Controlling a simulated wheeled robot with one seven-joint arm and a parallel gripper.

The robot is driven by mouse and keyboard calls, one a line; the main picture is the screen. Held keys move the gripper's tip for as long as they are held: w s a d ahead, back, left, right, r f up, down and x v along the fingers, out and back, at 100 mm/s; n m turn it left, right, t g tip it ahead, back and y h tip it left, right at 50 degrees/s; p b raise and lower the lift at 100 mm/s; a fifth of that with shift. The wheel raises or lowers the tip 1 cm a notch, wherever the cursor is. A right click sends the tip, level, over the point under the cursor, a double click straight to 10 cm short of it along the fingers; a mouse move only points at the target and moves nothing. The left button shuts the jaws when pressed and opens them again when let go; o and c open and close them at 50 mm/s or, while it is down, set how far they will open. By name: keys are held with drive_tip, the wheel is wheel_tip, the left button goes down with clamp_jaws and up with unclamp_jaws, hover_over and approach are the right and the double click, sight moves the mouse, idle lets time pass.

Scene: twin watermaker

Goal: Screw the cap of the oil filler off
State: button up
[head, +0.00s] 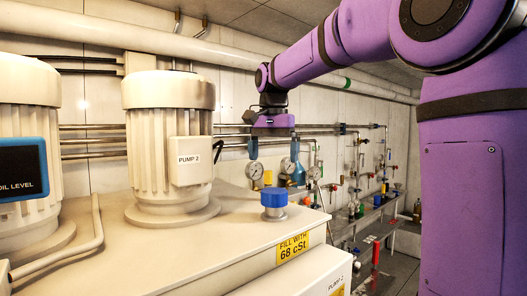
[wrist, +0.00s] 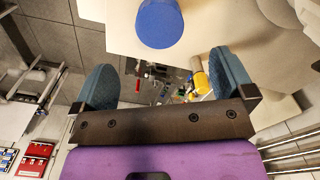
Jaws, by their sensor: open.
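The blue oil filler cap (head: 273,197) sits on a short grey neck on top of the cream tank (head: 235,225), near its right edge and above the yellow "FILL WITH 68 cSt" label (head: 293,246). My gripper (head: 274,163) is above the cap in the head view, fingers pointing down. In the wrist view the blue cap (wrist: 158,22) is at the top edge, partly cut off, beyond the fingertips. My gripper (wrist: 163,75) is open there, its two teal fingers spread wide with nothing between them, and it does not touch the cap.
The cream PUMP 2 motor (head: 168,145) stands left of the cap, with another motor (head: 28,150) at the far left. Gauges (head: 255,171), pipes and valves line the wall behind. The tank top around the cap is clear.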

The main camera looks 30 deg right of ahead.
sight(274, 191)
wheel_tip(274, 191, down, 10)
drive_tip(key=shift+s+f, duration=0.1)
drive_tip(key=shift+f, duration=0.05)
idle(0.3)
drive_tip(key=c, duration=1.3)
drive_tip(key=shift+o, duration=0.2)
